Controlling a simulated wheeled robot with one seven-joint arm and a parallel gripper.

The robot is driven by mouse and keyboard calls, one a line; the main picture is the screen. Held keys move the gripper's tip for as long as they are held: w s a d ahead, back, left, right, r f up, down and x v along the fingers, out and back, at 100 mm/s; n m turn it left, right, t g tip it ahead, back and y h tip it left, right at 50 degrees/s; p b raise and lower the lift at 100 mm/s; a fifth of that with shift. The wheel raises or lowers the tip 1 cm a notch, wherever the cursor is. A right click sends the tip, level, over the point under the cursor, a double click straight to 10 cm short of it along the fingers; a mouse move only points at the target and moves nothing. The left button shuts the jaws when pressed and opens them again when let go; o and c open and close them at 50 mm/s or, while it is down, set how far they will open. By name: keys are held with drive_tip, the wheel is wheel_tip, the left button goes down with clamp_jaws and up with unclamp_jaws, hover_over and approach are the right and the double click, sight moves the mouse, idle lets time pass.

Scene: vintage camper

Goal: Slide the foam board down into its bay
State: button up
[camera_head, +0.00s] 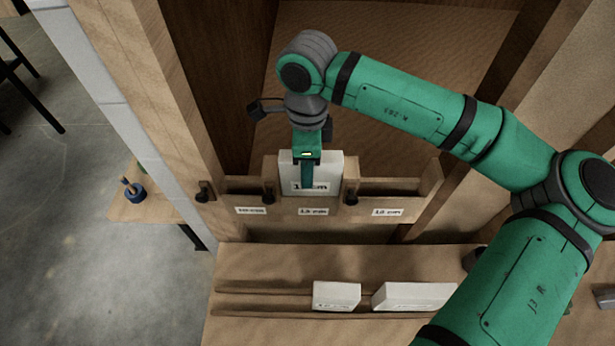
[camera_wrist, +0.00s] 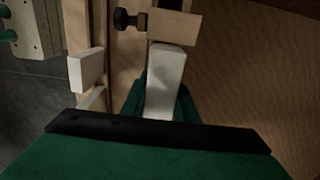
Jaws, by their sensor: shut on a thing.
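My gripper (camera_head: 307,178) is shut on a white foam board (camera_head: 330,165), holding it upright at the middle bay of the wooden rack (camera_head: 435,180). The board's label is partly hidden by a green finger. Its lower edge meets the top of the bay's front lip in the head view; I cannot tell how deep it sits. The middle bay's label (camera_head: 312,212) lies just below the board. In the wrist view the board (camera_wrist: 165,75) shows edge-on between the green fingers, its far end close to a wooden block (camera_wrist: 172,27).
Dark knobs flank the bay, one at left (camera_head: 268,197) and one at right (camera_head: 350,200). Side bays carry a left label (camera_head: 250,211) and a right label (camera_head: 387,212). Two white blocks, one small (camera_head: 336,296) and one longer (camera_head: 412,297), lie on the lower ledge.

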wheel_tip(320, 180, down, 3)
drive_tip(key=shift+a+f, duration=0.15)
drive_tip(key=shift+f, duration=0.2)
drive_tip(key=o, duration=1)
drive_tip(key=shift+f, duration=0.1)
wheel_tip(320, 180, up, 12)
drive_tip(key=shift+r, duration=0.15)
idle(0.4)
